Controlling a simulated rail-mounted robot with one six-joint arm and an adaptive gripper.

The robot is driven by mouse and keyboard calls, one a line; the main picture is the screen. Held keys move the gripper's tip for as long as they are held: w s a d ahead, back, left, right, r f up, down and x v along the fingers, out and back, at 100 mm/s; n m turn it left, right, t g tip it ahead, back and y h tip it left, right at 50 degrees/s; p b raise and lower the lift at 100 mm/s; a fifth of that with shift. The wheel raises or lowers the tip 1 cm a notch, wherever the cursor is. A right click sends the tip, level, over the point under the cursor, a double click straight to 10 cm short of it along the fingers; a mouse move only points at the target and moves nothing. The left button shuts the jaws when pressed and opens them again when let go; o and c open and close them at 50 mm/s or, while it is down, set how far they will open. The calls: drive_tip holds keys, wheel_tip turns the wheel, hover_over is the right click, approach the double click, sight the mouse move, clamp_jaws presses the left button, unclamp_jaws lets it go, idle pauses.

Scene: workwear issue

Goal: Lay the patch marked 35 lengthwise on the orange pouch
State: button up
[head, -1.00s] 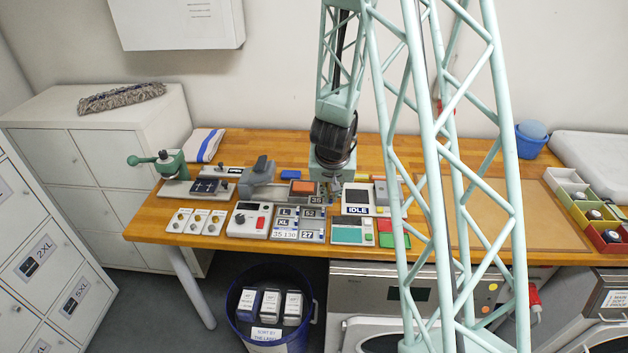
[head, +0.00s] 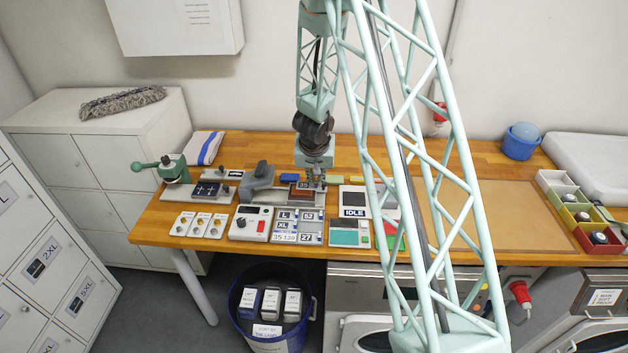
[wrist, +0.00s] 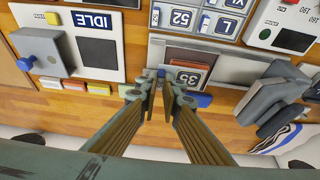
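The patch marked 35 (head: 304,184) is a small dark tile with white digits. The orange pouch (head: 301,195), shaded to reddish brown, lies on a grey bed and shows partly from under the patch. In the wrist view, the patch (wrist: 188,77) sticks out to the right of my fingertips (wrist: 163,78), across part of the pouch (wrist: 190,55). I cannot tell whether the patch touches the pouch.
A grey press head (head: 262,172) stands just left of the pouch. In front are a tray of marked tiles (head: 297,240) and a control box (head: 250,223). A panel reading IDLE (head: 354,198) is to the right. A blue block (head: 289,178) lies behind.

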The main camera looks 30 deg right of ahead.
sight(307, 183)
drive_tip(key=shift+w+d+p, duration=0.1)
drive_tip(key=shift+w+p, duration=0.25)
drive_tip(key=shift+w, duration=0.45)
drive_tip(key=shift+w, duration=0.1)
drive_tip(key=shift+w+p, duration=0.35)
drive_tip(key=shift+p, duration=0.05)
drive_tip(key=shift+d+f+b, duration=0.1)
drive_tip(key=shift+f+b, duration=1.2)
drive_tip(key=shift+f, duration=0.6)
drive_tip(key=shift+f, duration=0.1)
drive_tip(key=o, duration=0.6)
